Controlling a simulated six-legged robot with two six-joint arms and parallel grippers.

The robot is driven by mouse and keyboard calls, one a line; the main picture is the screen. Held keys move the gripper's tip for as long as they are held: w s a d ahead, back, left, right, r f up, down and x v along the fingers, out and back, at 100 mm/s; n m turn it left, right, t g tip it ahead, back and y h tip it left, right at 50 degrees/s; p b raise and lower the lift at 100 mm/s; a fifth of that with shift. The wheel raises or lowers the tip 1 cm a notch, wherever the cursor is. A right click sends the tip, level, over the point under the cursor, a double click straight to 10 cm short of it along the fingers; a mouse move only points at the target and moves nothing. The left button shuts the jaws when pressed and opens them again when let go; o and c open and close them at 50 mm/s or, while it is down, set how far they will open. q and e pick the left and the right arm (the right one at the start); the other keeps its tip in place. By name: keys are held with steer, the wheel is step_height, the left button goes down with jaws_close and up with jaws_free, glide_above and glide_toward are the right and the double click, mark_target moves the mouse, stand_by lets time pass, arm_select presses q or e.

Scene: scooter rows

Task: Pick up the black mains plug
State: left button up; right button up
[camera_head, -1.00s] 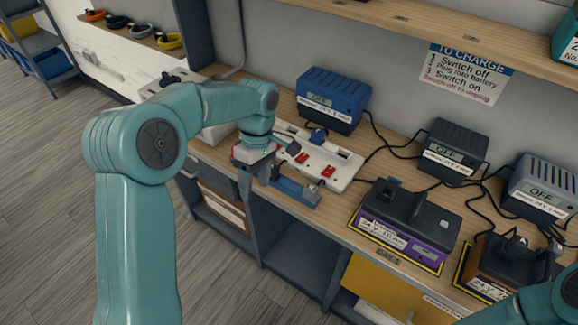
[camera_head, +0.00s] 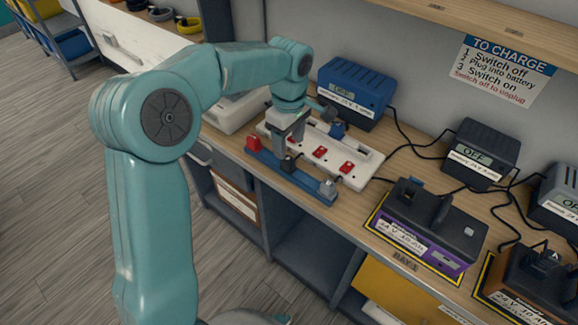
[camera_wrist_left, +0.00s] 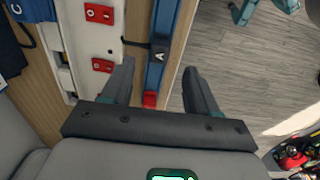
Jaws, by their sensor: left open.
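The black mains plug (camera_head: 289,164) sits in a long blue rail (camera_head: 308,181) on the front of the bench, between a red piece (camera_head: 253,145) and a grey piece (camera_head: 328,188). In the left wrist view the black plug (camera_wrist_left: 159,52) carries a pale "A" mark and a thin dark cord runs off its left side. My left gripper (camera_head: 288,150) points down just above the plug, partly hiding it. My right gripper is out of view.
A white power strip (camera_head: 362,164) with red switches and a blue plug (camera_head: 337,130) lies just behind the rail. A blue charger (camera_head: 352,92) stands behind it. Battery packs (camera_head: 425,228) and dark chargers with loose cables fill the right. Open floor lies left.

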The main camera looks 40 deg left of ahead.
mark_target(288, 159)
arm_select(q)
steer(key=shift+f, duration=0.7)
steer(key=shift+w+f, duration=0.1)
steer(key=shift+f, duration=0.6)
step_height(288, 159, down, 4)
steer(key=shift+a+r, duration=0.1)
steer(key=shift+r, duration=0.05)
steer(key=shift+f, duration=0.5)
jaws_close()
steer(key=shift+r, duration=0.15)
